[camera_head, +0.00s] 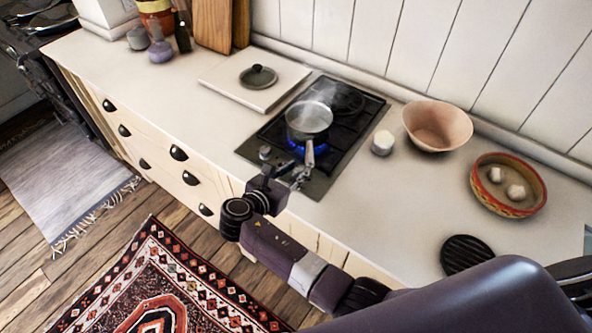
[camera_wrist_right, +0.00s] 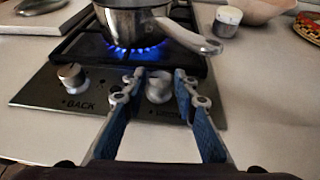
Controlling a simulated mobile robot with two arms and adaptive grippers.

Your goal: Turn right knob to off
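The stove's control strip holds two knobs. The right knob (camera_wrist_right: 158,86) is round and pale metal. My right gripper (camera_wrist_right: 160,92) is open, with its two blue-padded fingers on either side of this knob; I cannot tell whether they touch it. In the head view my right gripper (camera_head: 296,178) is at the stove's front edge and covers the right knob. The left knob (camera_wrist_right: 71,77), marked BACK, stands clear; it also shows in the head view (camera_head: 265,152). A blue flame (camera_wrist_right: 135,50) burns under the saucepan (camera_head: 309,120). My left gripper is out of view.
The saucepan's handle (camera_wrist_right: 190,36) extends forward above the right knob area. A white jar (camera_head: 382,143), a pink bowl (camera_head: 437,125) and a patterned bowl (camera_head: 484,200) stand right of the stove (camera_head: 258,140). A board (camera_head: 240,93) with a lid (camera_head: 258,77) lies left.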

